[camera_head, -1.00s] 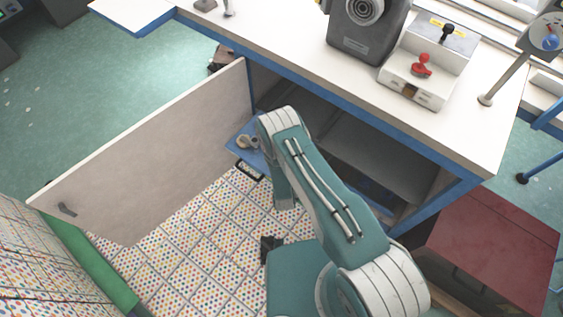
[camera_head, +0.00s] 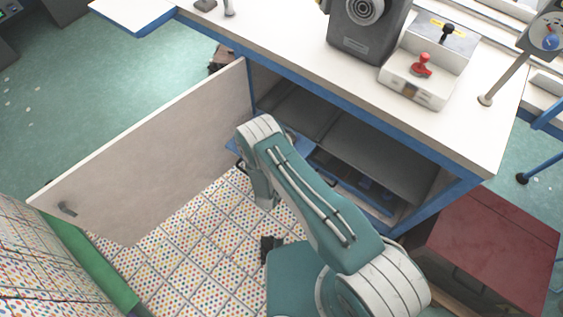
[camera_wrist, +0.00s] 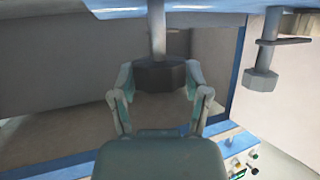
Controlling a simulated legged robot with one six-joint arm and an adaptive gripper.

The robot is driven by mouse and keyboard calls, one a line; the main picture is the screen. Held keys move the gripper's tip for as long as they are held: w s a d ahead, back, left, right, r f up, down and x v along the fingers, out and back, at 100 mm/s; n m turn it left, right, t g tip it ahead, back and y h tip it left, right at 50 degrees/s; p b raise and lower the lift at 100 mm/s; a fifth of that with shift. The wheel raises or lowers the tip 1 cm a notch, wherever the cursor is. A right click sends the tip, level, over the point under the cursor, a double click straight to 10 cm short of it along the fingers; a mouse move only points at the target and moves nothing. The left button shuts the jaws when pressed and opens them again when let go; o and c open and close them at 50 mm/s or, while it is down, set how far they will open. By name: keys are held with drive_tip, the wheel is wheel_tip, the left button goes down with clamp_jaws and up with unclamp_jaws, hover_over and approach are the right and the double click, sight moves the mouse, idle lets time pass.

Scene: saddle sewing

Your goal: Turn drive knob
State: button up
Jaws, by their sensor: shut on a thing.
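In the wrist view, a dark grey faceted knob (camera_wrist: 160,76) sits on the end of a pale metal shaft that comes down from the top of the picture. I take this to be the drive knob. My gripper (camera_wrist: 158,80) has one finger on each side of it and is shut on it.
The open cabinet door (camera_head: 150,150) stands left of my arm. The white bench top (camera_head: 290,32) carries a grey machine (camera_head: 365,45) and a white box with a red knob (camera_head: 421,65). A dark red cabinet (camera_head: 495,245) is at right. A control panel (camera_wrist: 245,158) shows in the wrist view.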

drive_tip(key=shift+w+a, duration=0.1)
drive_tip(key=shift+a, duration=0.05)
drive_tip(key=o, duration=1.2)
drive_tip(key=shift+c, duration=0.2)
drive_tip(key=v, duration=1.2)
drive_tip(key=shift+f, duration=0.15)
